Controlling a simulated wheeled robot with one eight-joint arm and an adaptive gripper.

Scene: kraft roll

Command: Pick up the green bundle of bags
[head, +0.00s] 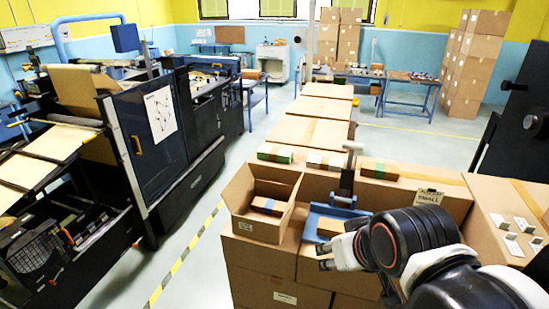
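A bundle with green on its side (275,154) lies on the cartons behind the open box. A second brown bundle with green at its end (380,171) lies farther right on the same cartons. I cannot tell from this view which one is the green bundle of bags. My gripper (325,257) is at the lower middle, in front of and below both bundles and apart from them. Its two fingertips point left with a gap between them, and nothing shows between them.
An open carton (246,224) holds a blue-banded bundle (268,205). A blue tray-like fixture (313,228) with an upright post stands beside it, close to my gripper. A white-banded bundle (327,161) lies between the green ones. Small white brackets (510,235) lie at right.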

